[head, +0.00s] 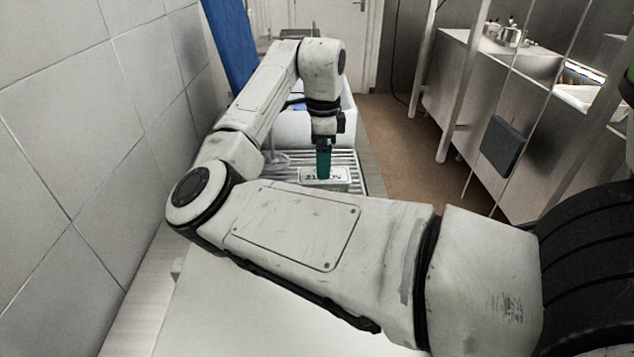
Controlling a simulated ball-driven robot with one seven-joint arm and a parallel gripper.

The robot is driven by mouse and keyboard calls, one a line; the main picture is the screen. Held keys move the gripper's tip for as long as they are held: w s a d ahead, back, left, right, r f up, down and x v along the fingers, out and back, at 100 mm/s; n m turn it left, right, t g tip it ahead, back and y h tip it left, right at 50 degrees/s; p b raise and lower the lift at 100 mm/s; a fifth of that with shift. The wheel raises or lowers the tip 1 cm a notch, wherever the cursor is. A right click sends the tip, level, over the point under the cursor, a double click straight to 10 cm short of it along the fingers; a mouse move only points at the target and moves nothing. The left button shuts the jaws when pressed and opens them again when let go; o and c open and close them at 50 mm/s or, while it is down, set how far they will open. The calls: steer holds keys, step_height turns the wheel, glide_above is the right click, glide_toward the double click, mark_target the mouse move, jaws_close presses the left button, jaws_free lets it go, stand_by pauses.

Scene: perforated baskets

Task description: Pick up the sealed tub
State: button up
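A small, pale rectangular tub with dark lettering on it (338,183) sits on a ribbed, rack-like surface (347,160) in the middle of the head view. My gripper (323,174) points straight down at the tub, its teal fingers reaching the tub's top. The fingers overlap one another from this side, so I cannot tell whether they are apart or closed on the tub. My own forearm hides the tub's lower part and the near side of the rack.
A white bin (351,128) with something blue inside stands behind the gripper. A tiled wall (60,130) runs along the left. A counter with a sink (535,66) is on the right, with a brown floor (400,140) between.

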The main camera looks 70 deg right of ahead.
mark_target(324, 182)
step_height(324, 182, down, 3)
steer(key=shift+r, duration=0.15)
steer(key=shift+s+f+p, duration=0.2)
steer(key=shift+f+p, duration=0.1)
steer(key=shift+f, duration=2.3)
steer(key=shift+c, duration=0.4)
steer(key=c, duration=1.2)
steer(key=shift+c, duration=0.7)
steer(key=shift+r, duration=0.15)
